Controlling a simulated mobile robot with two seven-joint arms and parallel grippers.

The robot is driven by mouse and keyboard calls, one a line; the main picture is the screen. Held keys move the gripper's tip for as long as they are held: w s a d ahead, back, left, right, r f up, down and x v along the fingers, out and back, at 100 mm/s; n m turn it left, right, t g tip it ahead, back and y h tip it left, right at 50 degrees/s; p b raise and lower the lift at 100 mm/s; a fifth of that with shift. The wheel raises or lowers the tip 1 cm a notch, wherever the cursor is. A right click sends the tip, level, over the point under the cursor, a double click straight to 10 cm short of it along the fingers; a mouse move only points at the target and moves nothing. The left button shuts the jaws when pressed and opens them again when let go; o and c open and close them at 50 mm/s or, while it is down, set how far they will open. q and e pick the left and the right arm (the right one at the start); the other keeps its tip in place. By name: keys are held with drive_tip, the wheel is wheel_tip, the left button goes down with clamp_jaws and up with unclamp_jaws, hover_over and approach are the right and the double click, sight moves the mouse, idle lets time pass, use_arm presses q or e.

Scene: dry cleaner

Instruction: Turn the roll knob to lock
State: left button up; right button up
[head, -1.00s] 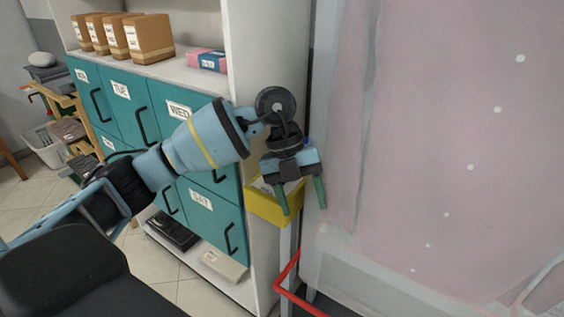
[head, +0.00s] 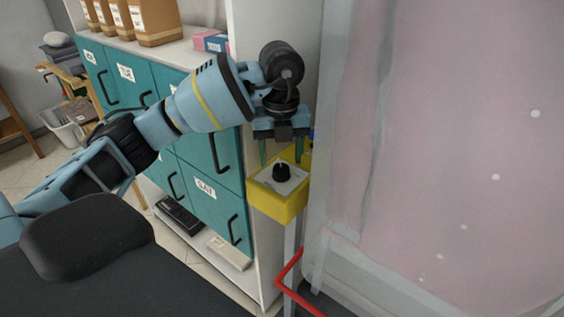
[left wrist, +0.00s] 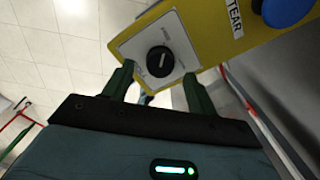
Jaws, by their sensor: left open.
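The black roll knob (head: 281,172) sits on a pale plate on top of a yellow control box (head: 275,205). In the left wrist view the knob (left wrist: 160,61) shows a white pointer line on its face, on the yellow box (left wrist: 205,30). My left gripper (head: 283,160) hangs just above and behind the knob in the head view, fingers pointing down. In the left wrist view its two green fingers (left wrist: 155,88) are apart with nothing between them, and the knob lies beyond their tips. My right gripper is not in view.
A blue button (left wrist: 284,8) and a "TEAR" label are on the same box. A red bar (head: 290,272) juts out below it. A translucent, pinkish sheet (head: 450,130) stands close on the right. Teal lockers (head: 190,150) are on the left.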

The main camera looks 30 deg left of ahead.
sight(281, 172)
use_arm(q)
drive_tip(key=shift+f, duration=1.35)
drive_tip(key=shift+c, duration=0.4)
drive_tip(key=c, duration=0.9)
